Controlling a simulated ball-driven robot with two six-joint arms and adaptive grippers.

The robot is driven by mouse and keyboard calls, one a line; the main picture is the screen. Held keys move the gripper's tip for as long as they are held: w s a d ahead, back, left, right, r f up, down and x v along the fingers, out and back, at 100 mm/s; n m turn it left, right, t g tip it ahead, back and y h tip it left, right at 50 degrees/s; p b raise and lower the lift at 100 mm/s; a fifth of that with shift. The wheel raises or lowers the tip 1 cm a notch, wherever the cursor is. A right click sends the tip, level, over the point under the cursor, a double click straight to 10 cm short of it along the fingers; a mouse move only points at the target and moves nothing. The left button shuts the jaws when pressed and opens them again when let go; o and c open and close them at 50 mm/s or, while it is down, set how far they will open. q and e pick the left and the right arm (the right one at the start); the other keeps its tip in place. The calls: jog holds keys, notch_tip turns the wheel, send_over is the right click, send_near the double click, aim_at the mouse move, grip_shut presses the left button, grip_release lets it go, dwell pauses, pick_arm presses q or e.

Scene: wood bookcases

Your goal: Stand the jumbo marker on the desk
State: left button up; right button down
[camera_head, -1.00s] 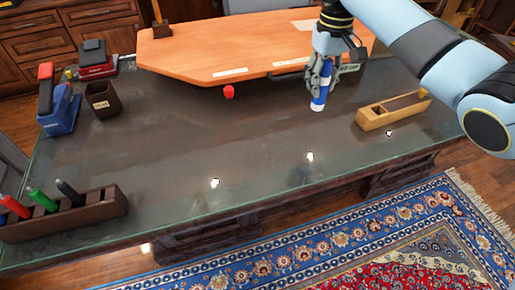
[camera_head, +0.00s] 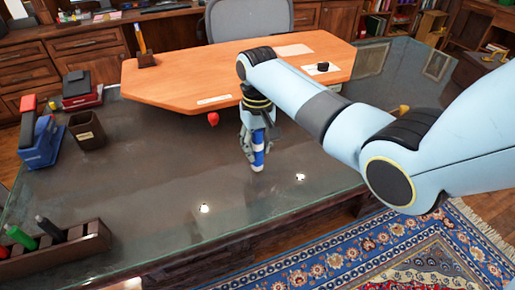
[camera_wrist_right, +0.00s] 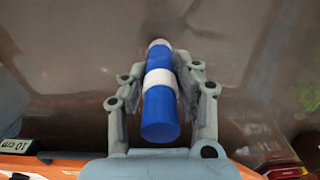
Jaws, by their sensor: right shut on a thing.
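The jumbo marker (camera_head: 258,158) is blue with a white band and a pale lower end. It is upright, or nearly so, over the dark glossy desk (camera_head: 150,180). My right gripper (camera_head: 256,150) is shut on it from above. In the right wrist view, the marker (camera_wrist_right: 160,110) lies between both fingers of the gripper (camera_wrist_right: 160,88), its pale end pointing away from the camera. I cannot tell whether that end touches the desk. My left gripper is not in view.
An orange wooden board (camera_head: 190,80) lies behind the marker, with a small red object (camera_head: 213,118) at its front edge. The desk's front middle is clear.

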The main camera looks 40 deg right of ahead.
jog(key=shift+f, duration=0.35)
jog(key=shift+f, duration=0.15)
jog(key=c, duration=1)
grip_release()
notch_tip(320, 180, up, 12)
jog(key=shift+r+p, duration=0.2)
jog(key=shift+p, duration=0.2)
